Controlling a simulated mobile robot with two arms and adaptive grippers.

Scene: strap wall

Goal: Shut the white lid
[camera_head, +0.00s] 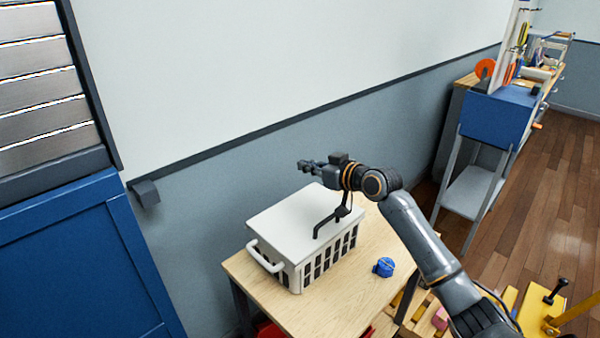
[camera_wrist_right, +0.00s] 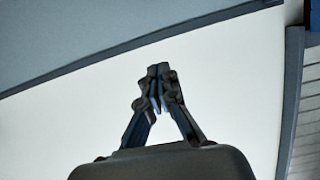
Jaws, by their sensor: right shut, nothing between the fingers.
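The white lid (camera_head: 290,220) lies flat over a white slotted basket (camera_head: 318,264) on a wooden table. No gap shows between lid and basket from here. A dark bent bar (camera_head: 330,222) shows over the lid below my wrist; I cannot tell what it belongs to. My right gripper (camera_head: 304,165) is shut and empty, pointing left, above the lid's far side and apart from it. In the right wrist view its fingertips (camera_wrist_right: 158,72) meet in front of the pale wall. My left gripper is not in view.
The basket has a white handle (camera_head: 265,258) at its near left. A small blue object (camera_head: 384,267) sits on the table (camera_head: 345,300) to the right. A blue cabinet (camera_head: 85,265) stands at left, a blue workbench (camera_head: 493,118) at far right. The wall (camera_head: 230,75) is behind.

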